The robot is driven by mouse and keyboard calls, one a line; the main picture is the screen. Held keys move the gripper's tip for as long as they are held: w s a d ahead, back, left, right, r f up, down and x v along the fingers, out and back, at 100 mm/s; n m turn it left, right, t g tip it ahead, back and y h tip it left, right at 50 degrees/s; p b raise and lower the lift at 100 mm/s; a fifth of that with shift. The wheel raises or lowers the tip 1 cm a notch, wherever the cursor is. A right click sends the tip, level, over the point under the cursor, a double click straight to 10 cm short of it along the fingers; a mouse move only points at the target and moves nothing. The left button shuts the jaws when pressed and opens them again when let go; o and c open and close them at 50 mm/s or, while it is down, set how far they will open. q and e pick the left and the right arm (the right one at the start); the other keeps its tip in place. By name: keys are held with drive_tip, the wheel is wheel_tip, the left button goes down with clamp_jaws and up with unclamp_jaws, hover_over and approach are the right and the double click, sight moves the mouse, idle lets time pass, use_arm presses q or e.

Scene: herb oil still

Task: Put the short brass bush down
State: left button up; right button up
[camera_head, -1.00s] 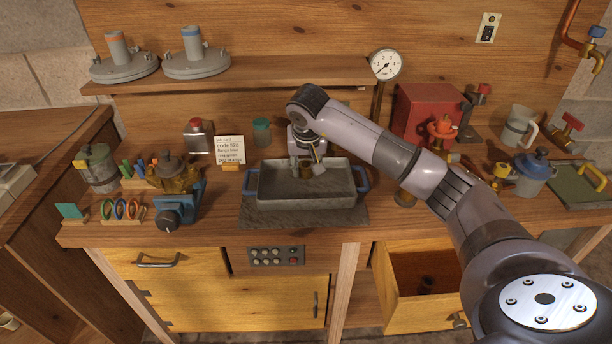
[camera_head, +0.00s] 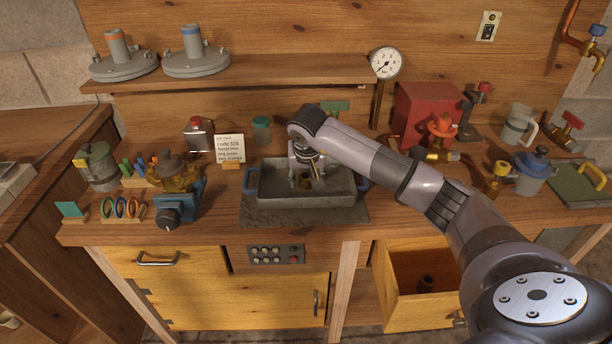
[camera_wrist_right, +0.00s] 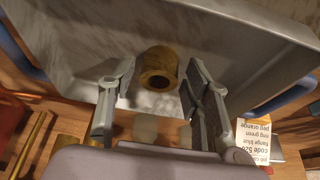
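The short brass bush (camera_head: 304,183) is in the grey tray (camera_head: 266,190) on the bench; the right wrist view also shows the bush (camera_wrist_right: 158,70) with its round hole facing the camera. My right gripper (camera_head: 308,170) is above the bush, inside the tray's outline. In the right wrist view my right gripper (camera_wrist_right: 160,85) has its fingers spread, one on each side of the bush, with a visible gap on both sides. The bush appears to rest on the tray floor. My left gripper is not in view.
The tray has blue handles and sits on a dark mat (camera_head: 355,215). A note card (camera_head: 230,149) stands behind it at left. A blue vice (camera_head: 175,212) is to its left. A red box (camera_head: 422,112) stands at back right. An open drawer (camera_head: 400,312) juts out below.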

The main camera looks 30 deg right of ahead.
drive_tip(key=shift+o, duration=0.3)
drive_tip(key=shift+r, duration=0.3)
drive_tip(key=v, duration=1.1)
drive_tip(key=shift+s+r, duration=0.2)
drive_tip(key=shift+r, duration=0.1)
drive_tip(key=shift+a, duration=0.1)
